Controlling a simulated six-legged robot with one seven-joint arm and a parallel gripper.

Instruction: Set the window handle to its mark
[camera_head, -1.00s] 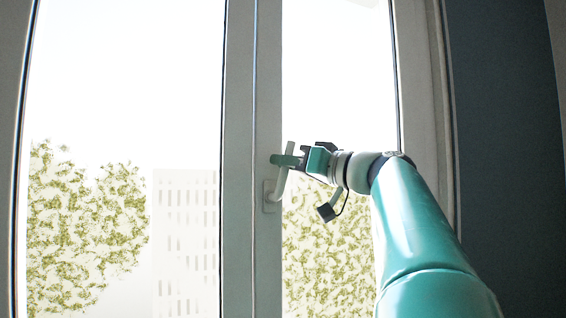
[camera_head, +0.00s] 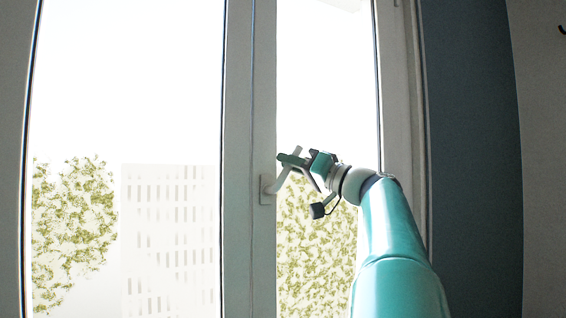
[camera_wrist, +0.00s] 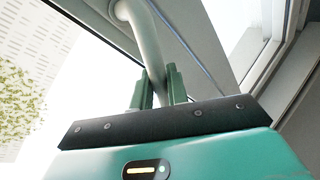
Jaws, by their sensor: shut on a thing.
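The white window handle (camera_head: 281,181) sits on its base plate on the middle frame post. It slants up and to the right from its pivot. My gripper (camera_head: 292,161) is shut on the handle's upper part, and the handle's tip shows just above the fingers. In the wrist view the handle (camera_wrist: 146,40) runs as a curved pale bar down between the two green fingers of my gripper (camera_wrist: 158,88). No mark for the handle can be made out in either view.
The window frame post (camera_head: 248,100) stands upright left of my gripper, with glass panes on both sides. A dark blue-grey wall strip (camera_head: 468,150) is at the right. Trees (camera_head: 75,215) and a pale building show outside.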

